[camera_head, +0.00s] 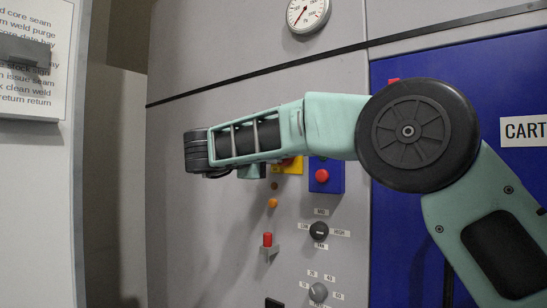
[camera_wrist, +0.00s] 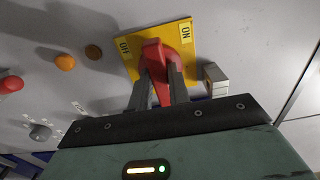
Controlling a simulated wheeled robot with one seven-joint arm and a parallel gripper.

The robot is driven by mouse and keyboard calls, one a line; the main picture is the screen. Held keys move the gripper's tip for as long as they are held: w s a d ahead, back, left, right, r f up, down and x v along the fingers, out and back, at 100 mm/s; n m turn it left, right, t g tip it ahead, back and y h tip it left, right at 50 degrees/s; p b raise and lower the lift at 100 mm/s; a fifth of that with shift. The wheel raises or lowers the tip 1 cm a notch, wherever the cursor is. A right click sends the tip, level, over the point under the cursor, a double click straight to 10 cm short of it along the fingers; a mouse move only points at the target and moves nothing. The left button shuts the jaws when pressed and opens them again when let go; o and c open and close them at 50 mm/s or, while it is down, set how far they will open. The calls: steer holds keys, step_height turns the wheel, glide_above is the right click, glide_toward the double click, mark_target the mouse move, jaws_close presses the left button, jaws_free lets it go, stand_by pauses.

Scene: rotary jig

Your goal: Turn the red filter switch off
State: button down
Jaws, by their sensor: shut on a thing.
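The red switch (camera_wrist: 158,52) sits on a yellow plate (camera_wrist: 186,33) with an "ON" label at its right and an "OFF" label at its left in the wrist view. My gripper (camera_wrist: 161,72) is shut on the red handle, with one dark finger on each side of it. In the head view, part of the yellow plate (camera_head: 292,168) shows below my arm, which hides most of the switch and my fingers. I see no legible filter label, and the handle's exact setting is hard to tell.
A blue box with a red button (camera_head: 322,175) is right of the switch. Orange lamps (camera_head: 273,203), a red-tipped lever (camera_head: 267,240) and dark knobs (camera_head: 319,231) are below. A pressure gauge (camera_head: 308,13) is above. The panel left of my wrist is bare.

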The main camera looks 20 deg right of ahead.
steer(key=shift+f, duration=0.1)
steer(key=c, duration=1.3)
jaws_free()
steer(key=v, duration=1.7)
steer(key=shift+s+a+b, duration=0.15)
steer(key=shift+a+b, duration=0.05)
steer(key=shift+b, duration=0.2)
